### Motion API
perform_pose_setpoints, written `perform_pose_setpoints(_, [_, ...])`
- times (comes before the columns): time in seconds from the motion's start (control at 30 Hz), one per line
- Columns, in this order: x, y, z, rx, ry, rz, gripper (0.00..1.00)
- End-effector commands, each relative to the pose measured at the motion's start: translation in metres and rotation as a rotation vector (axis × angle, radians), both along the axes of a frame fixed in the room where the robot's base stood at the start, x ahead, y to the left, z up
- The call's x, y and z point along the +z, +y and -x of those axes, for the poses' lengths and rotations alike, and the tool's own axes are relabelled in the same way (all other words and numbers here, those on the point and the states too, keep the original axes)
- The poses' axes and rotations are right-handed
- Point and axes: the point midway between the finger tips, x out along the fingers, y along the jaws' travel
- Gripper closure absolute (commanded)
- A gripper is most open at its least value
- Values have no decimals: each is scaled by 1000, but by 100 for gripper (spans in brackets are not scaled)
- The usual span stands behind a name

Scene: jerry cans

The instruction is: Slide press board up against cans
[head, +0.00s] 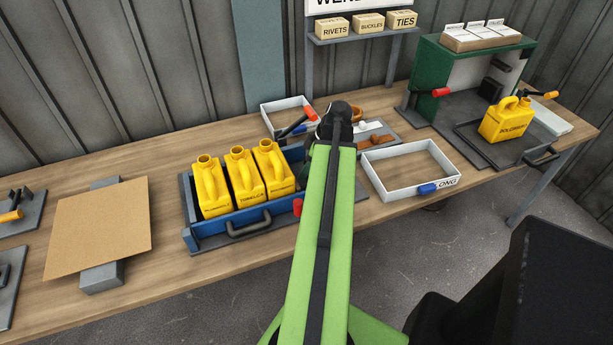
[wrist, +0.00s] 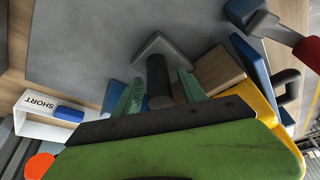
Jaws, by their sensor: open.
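Three yellow jerry cans (head: 243,177) stand upright in a row in the blue tray (head: 210,238) on the bench. My gripper (wrist: 161,82) is open in the wrist view, with its green fingers either side of a dark upright post (wrist: 158,78) that ends in a grey square plate. A brown board-like piece (wrist: 217,70), possibly the press board, lies just right of the fingers, beside yellow can surface (wrist: 250,98). I cannot tell whether the post belongs to it. In the head view my arm hides the gripper and the right end of the tray.
A red-handled clamp (wrist: 306,50) reaches in at upper right of the wrist view. A white SHORT tray (wrist: 42,108) is at left. In the head view, an empty white tray (head: 375,185) lies right of my arm, and a cardboard sheet (head: 98,228) lies left.

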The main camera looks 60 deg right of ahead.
Motion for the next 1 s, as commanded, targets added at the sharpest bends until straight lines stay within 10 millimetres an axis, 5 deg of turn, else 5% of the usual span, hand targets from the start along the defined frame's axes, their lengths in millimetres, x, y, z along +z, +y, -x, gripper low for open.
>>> perform_pose_setpoints(0.37, [-5, 1, -2, -1, 0, 1, 53])
perform_pose_setpoints(0.73, [-5, 0, -2, -1, 0, 1, 100])
perform_pose_setpoints(1.0, [-5, 0, 0, -5, 0, 0, 100])
